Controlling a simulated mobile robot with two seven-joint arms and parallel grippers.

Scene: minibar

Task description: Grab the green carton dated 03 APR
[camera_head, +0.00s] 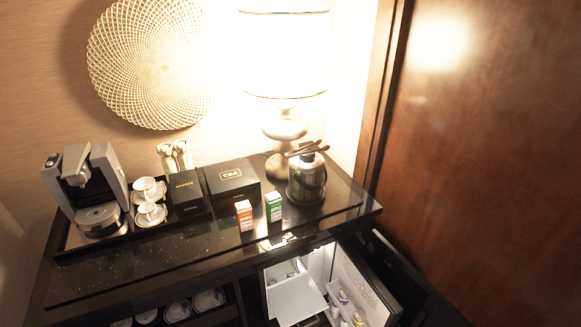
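A small green carton (274,207) with a white label stands upright on the dark counter, in front of the black tea box. Its date is too small to read. An orange and white carton (244,215) stands just to its left, with a narrow gap between them. Neither of my grippers is in view.
A coffee machine (89,189), stacked white cups (150,203), black boxes (232,181), a lamp (284,130) and an ice bucket (306,178) stand behind and beside the cartons. Below, the minibar door (357,280) hangs open. The counter's front left is clear.

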